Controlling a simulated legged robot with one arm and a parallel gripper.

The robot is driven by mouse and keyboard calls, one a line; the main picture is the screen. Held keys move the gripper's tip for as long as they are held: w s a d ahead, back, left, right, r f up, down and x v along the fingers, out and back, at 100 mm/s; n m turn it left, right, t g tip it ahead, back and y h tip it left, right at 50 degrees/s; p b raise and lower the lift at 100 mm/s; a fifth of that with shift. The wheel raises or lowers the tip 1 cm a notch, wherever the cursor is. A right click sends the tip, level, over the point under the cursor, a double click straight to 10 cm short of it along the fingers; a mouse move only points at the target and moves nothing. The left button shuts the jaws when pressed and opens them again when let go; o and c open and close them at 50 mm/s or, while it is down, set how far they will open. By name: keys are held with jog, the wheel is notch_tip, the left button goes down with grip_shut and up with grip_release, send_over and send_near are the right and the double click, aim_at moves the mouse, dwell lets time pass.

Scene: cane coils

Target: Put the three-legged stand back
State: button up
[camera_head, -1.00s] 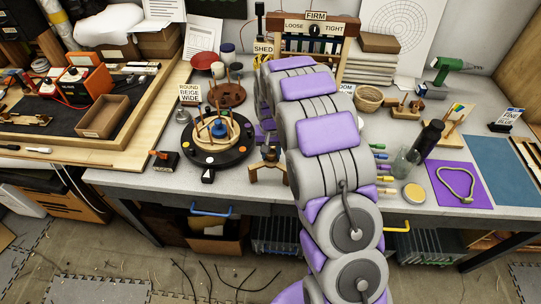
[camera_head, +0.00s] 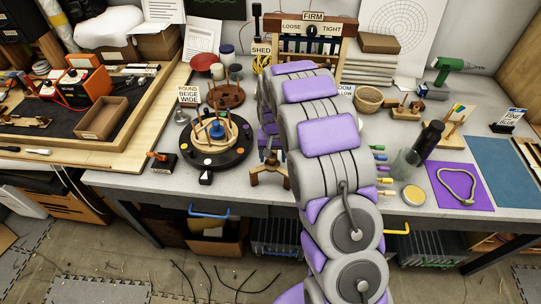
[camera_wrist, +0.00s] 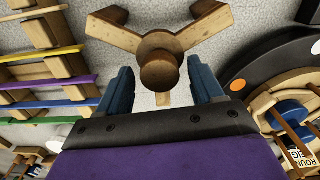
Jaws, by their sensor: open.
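The three-legged stand (camera_head: 269,172) is brown wood and stands near the bench's front edge, just left of my arm. In the wrist view the stand (camera_wrist: 160,45) shows its round post top and splayed legs. My gripper (camera_wrist: 159,72) is open. Its two blue fingers lie on either side of the post, with visible gaps, so it is not clamped. I cannot tell how far down the post the fingers reach. In the head view my arm hides most of the gripper.
A black round turntable (camera_head: 214,155) with a beige ring and pegs stands left of the stand. A rack labelled FIRM (camera_head: 315,35) is behind my arm. A purple mat (camera_head: 445,192) with a cane coil lies at the right. Coloured-handled tools lie right of my arm.

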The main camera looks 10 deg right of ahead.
jog(key=shift+w+d+r, duration=0.1)
jog(key=shift+r, duration=0.5)
notch_tip(320, 180, up, 10)
jog(key=p, duration=0.2)
jog(key=s+r, duration=0.7)
jog(key=s, duration=0.2)
jog(key=s+r+n+g, duration=0.1)
jog(key=s+r, duration=0.1)
jog(key=s, duration=1.4)
jog(key=s+r+n, duration=0.1)
jog(key=s+r, duration=0.1)
jog(key=s, duration=1.5)
jog(key=shift+a+n+g, duration=0.2)
jog(key=shift+n+g, duration=0.1)
jog(key=shift+g, duration=0.1)
